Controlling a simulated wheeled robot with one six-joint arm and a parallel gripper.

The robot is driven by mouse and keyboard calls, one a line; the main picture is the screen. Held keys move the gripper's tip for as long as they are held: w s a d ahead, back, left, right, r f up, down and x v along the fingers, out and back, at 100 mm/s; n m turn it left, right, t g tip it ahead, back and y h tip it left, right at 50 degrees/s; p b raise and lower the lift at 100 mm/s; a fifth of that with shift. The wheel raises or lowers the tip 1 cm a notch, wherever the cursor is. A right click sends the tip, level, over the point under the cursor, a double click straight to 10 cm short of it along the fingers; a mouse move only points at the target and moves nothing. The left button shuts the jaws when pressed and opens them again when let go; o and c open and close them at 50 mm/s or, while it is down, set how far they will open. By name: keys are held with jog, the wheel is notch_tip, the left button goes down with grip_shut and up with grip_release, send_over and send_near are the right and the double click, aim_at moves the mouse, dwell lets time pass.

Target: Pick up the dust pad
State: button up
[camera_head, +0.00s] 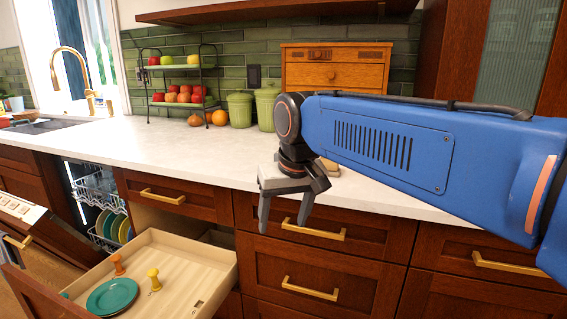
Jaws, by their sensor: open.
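My gripper (284,226) hangs at the end of my blue arm, in front of the counter's front edge. Its two dark fingers point down, stand apart and have nothing between them. A small pale flat thing with a tan part (328,167) lies on the counter just behind my gripper and is partly hidden by it. It may be the dust pad, but I cannot tell for sure. No other thing in view clearly looks like a dust pad.
An open drawer (205,293) at the lower left holds a teal plate (112,296), an orange peg-like thing (118,264) and a yellow one (154,279). The dishwasher (92,188) stands open at left. A wooden chest (335,70) and green canisters (240,109) stand at the back.

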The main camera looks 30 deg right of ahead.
jog(key=w+d+r+m+g, duration=0.1)
jog(key=w+d+r+m, duration=0.2)
jog(key=w+d+r, duration=0.35)
jog(key=w+d+r+m+g, duration=0.1)
jog(key=w+d+r+m, duration=0.15)
jog(key=w+r, duration=0.6)
jog(key=w+d+r+m+g, duration=0.2)
jog(key=w+d+r, duration=0.3)
jog(key=w+r, duration=0.3)
jog(key=f, duration=0.5)
jog(key=s+f, duration=0.1)
jog(key=f, duration=1)
jog(key=shift+s+a+f, duration=0.2)
jog(key=shift+s+f, duration=0.05)
jog(key=shift+f, duration=0.1)
jog(key=c, duration=1.2)
jog(key=shift+r, duration=0.1)
jog(key=shift+c, duration=0.2)
notch_tip(320, 180, up, 10)
jog(key=shift+f, duration=0.1)
